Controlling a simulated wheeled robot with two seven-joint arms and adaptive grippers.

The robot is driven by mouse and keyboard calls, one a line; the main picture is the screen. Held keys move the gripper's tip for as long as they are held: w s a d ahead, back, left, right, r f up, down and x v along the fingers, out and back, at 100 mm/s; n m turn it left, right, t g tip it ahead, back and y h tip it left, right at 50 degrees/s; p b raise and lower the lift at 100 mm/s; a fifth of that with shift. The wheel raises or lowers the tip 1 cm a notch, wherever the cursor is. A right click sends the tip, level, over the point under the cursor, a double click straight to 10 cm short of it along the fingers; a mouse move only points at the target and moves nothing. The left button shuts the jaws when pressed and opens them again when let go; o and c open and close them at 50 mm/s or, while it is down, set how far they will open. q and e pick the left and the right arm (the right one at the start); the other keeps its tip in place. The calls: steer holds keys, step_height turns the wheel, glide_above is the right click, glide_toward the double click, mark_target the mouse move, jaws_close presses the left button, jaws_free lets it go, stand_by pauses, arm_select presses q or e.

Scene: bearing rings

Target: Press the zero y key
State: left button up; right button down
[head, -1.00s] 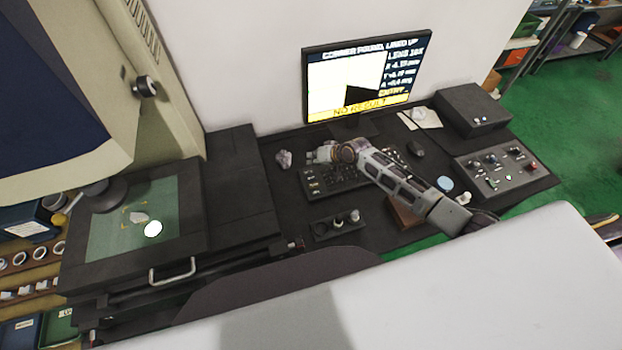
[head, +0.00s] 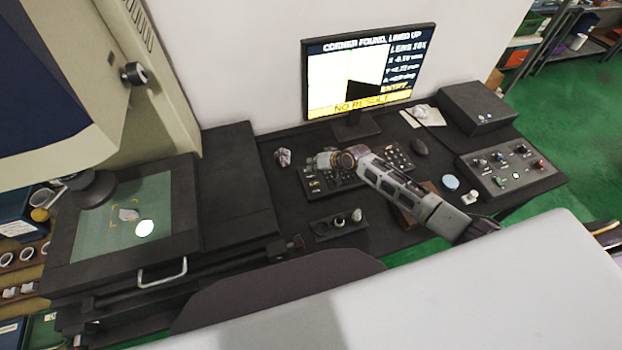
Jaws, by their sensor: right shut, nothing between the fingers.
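The dark key panel (head: 345,179) lies on the desk below the monitor (head: 370,75). The zero y key cannot be told apart from the other keys at this size. My right gripper (head: 322,160) is shut and empty, over the upper left part of the key panel. Whether its tip touches a key cannot be told. My right forearm hides the middle and part of the right side of the panel. The monitor reads "CORNER FOUND, LINED UP" at the top and "NO RESULT" in a yellow band. My left gripper is not in view.
A glass stage (head: 95,225) with a small pale part stands at left. A small tray (head: 338,224) with knobs lies in front of the panel.

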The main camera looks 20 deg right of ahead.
mark_target(313, 175)
steer(key=shift+f+b, duration=0.4)
steer(key=shift+f, duration=0.45)
steer(key=shift+f+b, duration=0.35)
steer(key=shift+f, duration=0.4)
stand_by(2.1)
steer(key=shift+r, duration=0.2)
steer(key=shift+r+p, duration=0.6)
steer(key=shift+p, duration=0.2)
steer(key=shift+w, duration=0.1)
steer(key=shift+w+a+f+b, duration=0.1)
steer(key=shift+w+f+b, duration=0.05)
steer(key=shift+w+b, duration=1.05)
steer(key=shift+w, duration=0.5)
